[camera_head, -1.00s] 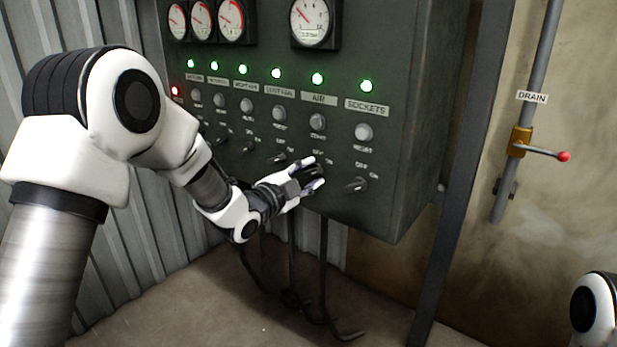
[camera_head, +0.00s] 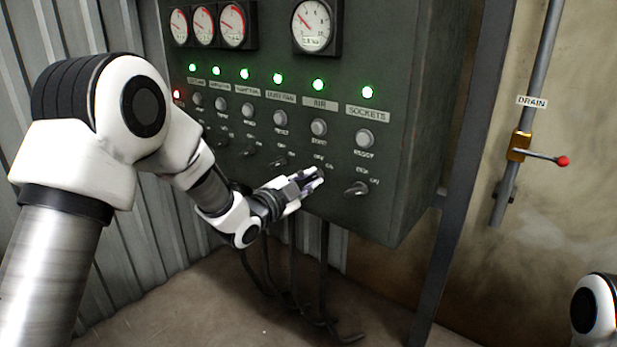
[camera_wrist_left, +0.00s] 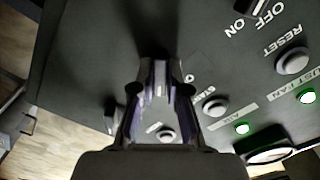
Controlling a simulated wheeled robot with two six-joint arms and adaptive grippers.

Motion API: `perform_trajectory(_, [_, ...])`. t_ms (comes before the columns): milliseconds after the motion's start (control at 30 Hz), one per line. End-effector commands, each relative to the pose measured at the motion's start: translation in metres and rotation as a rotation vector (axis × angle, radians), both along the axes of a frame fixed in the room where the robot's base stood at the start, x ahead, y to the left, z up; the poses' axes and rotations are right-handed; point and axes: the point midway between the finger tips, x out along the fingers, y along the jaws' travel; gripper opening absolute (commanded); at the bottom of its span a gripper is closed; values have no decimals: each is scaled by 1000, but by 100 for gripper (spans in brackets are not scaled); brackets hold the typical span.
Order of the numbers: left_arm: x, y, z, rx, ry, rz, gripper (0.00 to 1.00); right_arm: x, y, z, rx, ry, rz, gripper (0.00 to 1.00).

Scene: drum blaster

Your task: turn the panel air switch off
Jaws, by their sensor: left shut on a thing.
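The panel's AIR column has a label (camera_head: 319,102), a lit green lamp (camera_head: 318,84) and a round button (camera_head: 318,127). The AIR switch knob below it is hidden by the fingers of my left gripper (camera_head: 314,178). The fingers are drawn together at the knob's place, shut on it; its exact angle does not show. In the left wrist view my left gripper (camera_wrist_left: 160,78) points at the panel face, and the green AIR lamp (camera_wrist_left: 242,128) shows beside it. My right gripper is out of view.
The SOCKETS switch (camera_head: 357,188) sits close to the right of my fingers, and the neighbouring switch (camera_head: 278,160) to the left. Dark cables (camera_head: 324,260) hang below the panel (camera_head: 400,140). A drain lever (camera_head: 540,155) is on the wall at right.

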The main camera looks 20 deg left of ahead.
Motion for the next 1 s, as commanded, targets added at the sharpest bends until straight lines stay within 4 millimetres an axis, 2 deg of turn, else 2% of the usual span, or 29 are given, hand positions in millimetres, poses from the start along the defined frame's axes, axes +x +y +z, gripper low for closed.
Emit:
perform_trajectory(700, [1, 0, 6, -601, 211, -2, 0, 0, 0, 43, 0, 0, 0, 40])
perform_trajectory(1000, [1, 0, 5, -781, 275, -2, 0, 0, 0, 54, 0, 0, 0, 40])
